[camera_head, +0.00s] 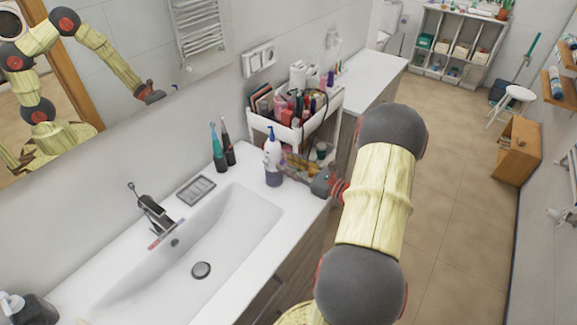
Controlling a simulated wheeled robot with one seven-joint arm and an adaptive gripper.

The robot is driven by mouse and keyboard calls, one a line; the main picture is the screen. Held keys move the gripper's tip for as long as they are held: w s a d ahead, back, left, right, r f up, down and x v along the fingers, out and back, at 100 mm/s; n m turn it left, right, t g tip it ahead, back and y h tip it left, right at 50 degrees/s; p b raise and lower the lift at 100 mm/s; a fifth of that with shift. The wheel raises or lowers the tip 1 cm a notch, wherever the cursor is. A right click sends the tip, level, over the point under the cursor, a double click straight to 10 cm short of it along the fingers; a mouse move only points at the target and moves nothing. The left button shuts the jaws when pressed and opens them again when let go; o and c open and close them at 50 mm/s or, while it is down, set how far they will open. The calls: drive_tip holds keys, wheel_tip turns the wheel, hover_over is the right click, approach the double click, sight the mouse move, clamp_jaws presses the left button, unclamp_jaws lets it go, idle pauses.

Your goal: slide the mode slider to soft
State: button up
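Two upright brush-like devices, a teal one (218,150) and a black one (228,142), stand on the counter behind the basin. I cannot make out a mode slider or any "soft" marking on either one or elsewhere. My gripper (320,184) is at the counter's right end, to the right of the soap pump bottle and in front of the cosmetics cart (294,132). It is small and dark here, and I cannot tell whether its fingers are open or hold anything.
A pump bottle (272,160) stands on the counter between the brushes and my gripper. A soap tray (196,190) and faucet (152,212) border the white basin (235,222). The cart is crowded with bottles. The mirror (110,60) reflects my arm.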

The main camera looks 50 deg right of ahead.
drive_tip(key=shift+c, duration=1.1)
clamp_jaws()
drive_tip(key=shift+r, duration=0.1)
